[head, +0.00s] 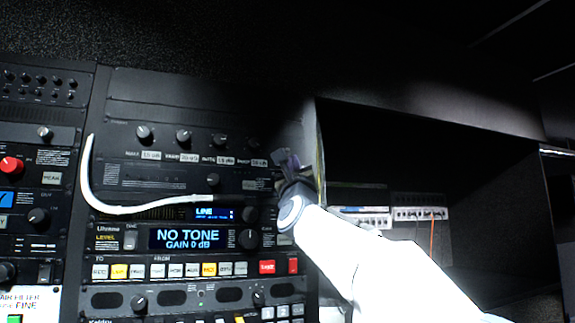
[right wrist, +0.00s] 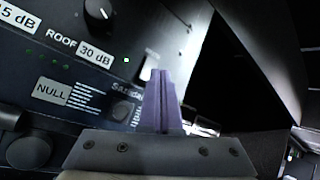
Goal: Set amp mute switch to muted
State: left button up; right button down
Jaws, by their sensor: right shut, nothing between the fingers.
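My right gripper (head: 287,160) is at the right edge of the equipment rack, in front of the upper panel with the row of knobs. In the right wrist view its purple fingers (right wrist: 161,98) are shut together with nothing between them. Just beyond the fingertips a small pale lever-like part (right wrist: 149,65) shows at the panel's edge, partly hidden by the fingers. I cannot tell whether it is the amp mute switch or which way it is set. My left gripper is not in view.
A white cable (head: 88,180) loops across the rack. A "NO TONE" display (head: 187,238) sits lower. A dark open bay (head: 400,150) is to the right.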

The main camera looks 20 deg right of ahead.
jog(key=shift+w, duration=0.1)
dwell(0.7)
jog(key=shift+w, duration=0.35)
jog(key=shift+w, duration=0.25)
dwell(0.6)
jog(key=shift+f, duration=0.1)
jog(key=shift+s+b, duration=0.55)
jog(key=shift+s, duration=0.15)
jog(key=shift+s, duration=0.1)
jog(key=shift+s+d+r+b, duration=0.15)
jog(key=shift+s+b, duration=0.4)
jog(key=shift+s, duration=0.65)
jog(key=shift+s+a+r+b, duration=0.1)
jog(key=shift+s+r+b, duration=0.3)
jog(key=shift+s, duration=0.8)
